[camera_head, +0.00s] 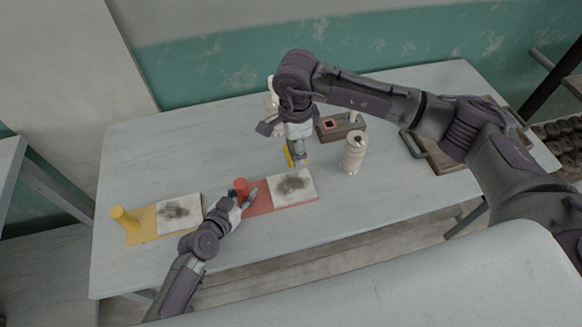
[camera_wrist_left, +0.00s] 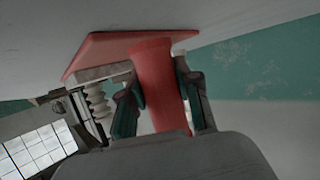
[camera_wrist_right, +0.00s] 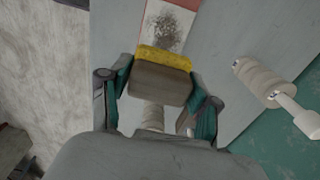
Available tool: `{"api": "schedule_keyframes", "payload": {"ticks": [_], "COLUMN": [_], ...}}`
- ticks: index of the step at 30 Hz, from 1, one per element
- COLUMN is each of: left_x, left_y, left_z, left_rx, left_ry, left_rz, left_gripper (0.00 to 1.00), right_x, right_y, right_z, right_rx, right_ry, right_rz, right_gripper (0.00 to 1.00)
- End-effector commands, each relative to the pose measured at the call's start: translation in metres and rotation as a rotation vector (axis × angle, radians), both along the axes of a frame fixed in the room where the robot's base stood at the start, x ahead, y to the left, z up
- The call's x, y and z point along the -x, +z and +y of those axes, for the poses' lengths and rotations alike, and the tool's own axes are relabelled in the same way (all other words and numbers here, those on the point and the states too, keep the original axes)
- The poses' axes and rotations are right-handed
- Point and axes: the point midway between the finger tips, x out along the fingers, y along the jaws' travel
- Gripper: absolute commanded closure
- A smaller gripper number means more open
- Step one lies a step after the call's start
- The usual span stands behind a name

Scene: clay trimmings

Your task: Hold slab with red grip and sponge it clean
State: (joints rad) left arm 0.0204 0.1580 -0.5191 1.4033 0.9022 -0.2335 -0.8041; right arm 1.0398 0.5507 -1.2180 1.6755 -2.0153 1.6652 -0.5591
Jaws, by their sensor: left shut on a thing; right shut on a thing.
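A red board with an upright red grip (camera_head: 240,186) lies on the table, bearing a white slab (camera_head: 292,186) with a dark smudge. My left gripper (camera_head: 243,199) is shut on the red grip, which also stands between its fingers in the left wrist view (camera_wrist_left: 160,85). My right gripper (camera_head: 297,150) is shut on a sponge (camera_head: 289,157) with a yellow layer and a brown block, clear in the right wrist view (camera_wrist_right: 162,75). The sponge is above the table near the slab's far edge; a small gap seems to separate them. The smudge also shows in the right wrist view (camera_wrist_right: 170,30).
A yellow board (camera_head: 142,232) with a yellow grip (camera_head: 124,218) and a second smudged slab (camera_head: 179,213) lies at the left. A cream bottle (camera_head: 354,152) stands right of the red board. A small box (camera_head: 341,128) and a brown tray (camera_head: 440,158) are farther back and right.

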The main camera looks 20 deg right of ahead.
Motion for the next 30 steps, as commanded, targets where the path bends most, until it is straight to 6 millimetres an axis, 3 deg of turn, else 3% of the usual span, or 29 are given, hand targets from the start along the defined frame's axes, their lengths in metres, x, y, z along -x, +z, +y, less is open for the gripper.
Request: {"api": "schedule_keyframes", "payload": {"ticks": [3,7,12,30], "left_x": [0.000,0.000,0.000,0.000], "left_y": [0.000,0.000,0.000,0.000], "left_z": [0.000,0.000,0.000,0.000], "left_rx": [0.000,0.000,-0.001,0.001], "left_ry": [0.001,0.001,0.000,0.000], "left_rz": [0.001,0.001,0.001,0.001], "left_gripper": [1.00,1.00,1.00,1.00], "right_x": [0.018,0.034,0.043,0.042], "right_y": [-0.033,-0.058,-0.075,-0.128], "right_z": [-0.012,-0.021,-0.024,-0.024], "right_rx": [0.004,0.001,-0.003,-0.002], "right_ry": [-0.001,0.001,0.003,0.004], "right_rz": [0.005,0.005,0.006,0.006], "right_gripper": [0.66,0.66,0.66,0.66]}}
